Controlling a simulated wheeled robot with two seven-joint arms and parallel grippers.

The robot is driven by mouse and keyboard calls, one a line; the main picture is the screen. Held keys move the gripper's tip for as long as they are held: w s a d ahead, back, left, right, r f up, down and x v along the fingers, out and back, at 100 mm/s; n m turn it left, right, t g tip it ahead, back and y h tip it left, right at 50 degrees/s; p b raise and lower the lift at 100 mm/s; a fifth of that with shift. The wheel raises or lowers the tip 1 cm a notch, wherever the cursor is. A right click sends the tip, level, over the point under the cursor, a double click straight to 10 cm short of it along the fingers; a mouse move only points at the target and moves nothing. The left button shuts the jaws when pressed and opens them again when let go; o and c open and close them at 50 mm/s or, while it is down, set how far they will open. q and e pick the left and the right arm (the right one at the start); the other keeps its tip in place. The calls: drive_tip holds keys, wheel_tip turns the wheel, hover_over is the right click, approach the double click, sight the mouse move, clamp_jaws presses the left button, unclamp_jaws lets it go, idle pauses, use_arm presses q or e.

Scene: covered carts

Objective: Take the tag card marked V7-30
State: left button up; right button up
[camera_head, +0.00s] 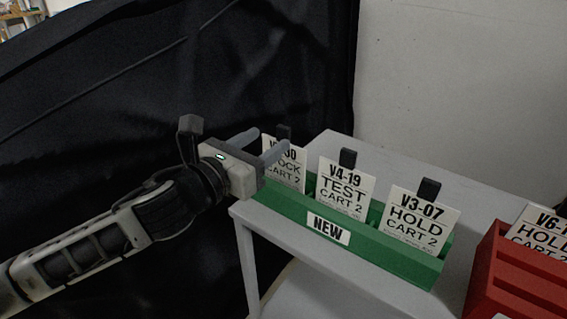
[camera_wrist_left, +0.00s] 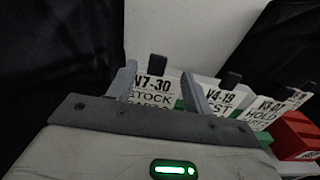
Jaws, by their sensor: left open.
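The white tag card marked V7-30 STOCK (camera_head: 285,167) stands at the left end of a green rack (camera_head: 378,245) labelled NEW, with a black tab on top. In the head view my left gripper (camera_head: 266,145) is in front of it and hides part of its text. The left wrist view shows the V7-30 card (camera_wrist_left: 153,92) beyond and between my two open fingers (camera_wrist_left: 160,85). The fingers look empty, and I cannot tell how close they are to the card. My right gripper is not in view.
Cards V4-19 TEST (camera_head: 346,188) and V3-07 HOLD (camera_head: 418,220) stand to the right in the same rack. A red rack (camera_head: 515,278) with a V6 card is at the far right. The racks are on a grey cart (camera_head: 400,170). Black cloth (camera_head: 120,90) hangs behind on the left.

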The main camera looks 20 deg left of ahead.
sight(281, 133)
use_arm(q)
drive_tip(key=x, duration=0.6)
drive_tip(key=shift+w+f+p, duration=0.3)
drive_tip(key=shift+w+f, duration=0.05)
clamp_jaws()
